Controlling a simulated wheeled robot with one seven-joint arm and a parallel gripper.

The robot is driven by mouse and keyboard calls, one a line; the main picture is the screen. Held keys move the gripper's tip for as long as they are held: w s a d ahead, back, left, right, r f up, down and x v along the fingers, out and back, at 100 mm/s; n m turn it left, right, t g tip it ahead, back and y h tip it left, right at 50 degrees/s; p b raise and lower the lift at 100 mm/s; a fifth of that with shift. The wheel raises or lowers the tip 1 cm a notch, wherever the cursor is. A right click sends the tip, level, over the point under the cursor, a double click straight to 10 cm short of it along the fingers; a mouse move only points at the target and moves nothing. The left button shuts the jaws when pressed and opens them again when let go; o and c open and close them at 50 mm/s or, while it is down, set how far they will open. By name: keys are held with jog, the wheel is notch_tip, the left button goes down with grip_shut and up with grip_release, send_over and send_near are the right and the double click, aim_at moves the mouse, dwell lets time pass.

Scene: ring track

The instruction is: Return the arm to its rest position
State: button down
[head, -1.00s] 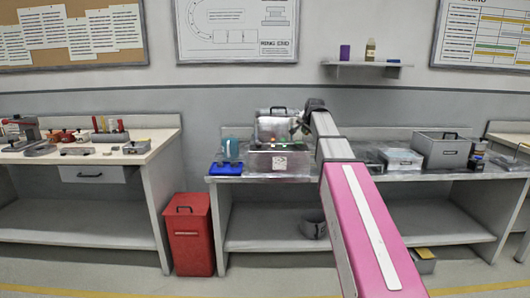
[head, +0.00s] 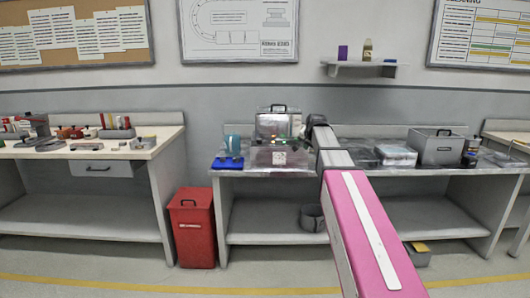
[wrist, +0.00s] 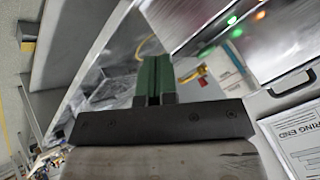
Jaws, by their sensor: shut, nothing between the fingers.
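Beyond the fingers lie the bench surface and, at the right, a metallic box with a handle and lit indicator lights (wrist: 250,25). The fingers look apart from the box, but the exact gap cannot be told.
The lidded box (head: 280,122) stands on the bench left of my arm, beside a blue tray (head: 227,163). A red bin (head: 192,228) is on the floor. The floor in front is clear.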

jog(key=s+f+n+g, duration=0.7)
jog(key=s+f+g, duration=0.1)
jog(key=s+f, duration=2.6)
jog(key=shift+a+f+h, duration=0.2)
jog(key=shift+f+h, duration=0.2)
jog(key=shift+f, duration=0.3)
